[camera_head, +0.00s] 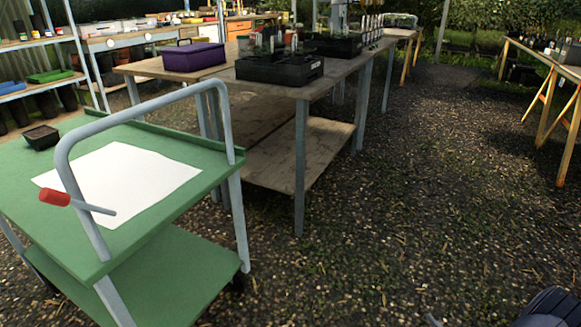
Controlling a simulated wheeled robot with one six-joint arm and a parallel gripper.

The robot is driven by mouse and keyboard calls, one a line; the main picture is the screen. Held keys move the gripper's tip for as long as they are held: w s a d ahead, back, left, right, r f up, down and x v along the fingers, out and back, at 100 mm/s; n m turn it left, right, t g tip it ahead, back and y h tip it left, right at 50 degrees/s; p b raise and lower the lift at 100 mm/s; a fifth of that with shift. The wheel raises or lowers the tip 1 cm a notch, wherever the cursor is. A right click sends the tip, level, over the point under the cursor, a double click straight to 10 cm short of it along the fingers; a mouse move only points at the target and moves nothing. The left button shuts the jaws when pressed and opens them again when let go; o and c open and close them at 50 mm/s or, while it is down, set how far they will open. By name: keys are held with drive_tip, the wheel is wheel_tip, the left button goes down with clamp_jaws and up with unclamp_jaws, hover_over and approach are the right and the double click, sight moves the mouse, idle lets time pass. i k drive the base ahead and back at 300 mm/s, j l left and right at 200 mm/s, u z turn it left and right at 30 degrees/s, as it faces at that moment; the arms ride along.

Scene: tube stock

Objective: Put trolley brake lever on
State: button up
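A green two-shelf trolley (226,160) stands at the left with a bent grey tube handle (150,104) at its near end. The brake lever (55,197) is a thin grey rod with a red grip. It crosses the near upright of the handle, red grip to the left and slightly higher, bare rod end to the right and slightly lower. It lies close to level. My gripper's fingers do not show. A dark rounded part at the bottom right corner seems to be my own arm. Nothing is seen touching the lever.
A white sheet (122,182) and a small black tray (41,137) lie on the trolley top. A wooden bench (150,69) with a purple box (194,56) and black tube trays (279,70) stands behind. Gravel floor (370,220) is open to the right.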

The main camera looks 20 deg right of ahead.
sight(46, 195)
drive_tip(key=z, duration=2.85)
drive_tip(key=j, duration=0.2)
drive_tip(key=k+j, duration=0.2)
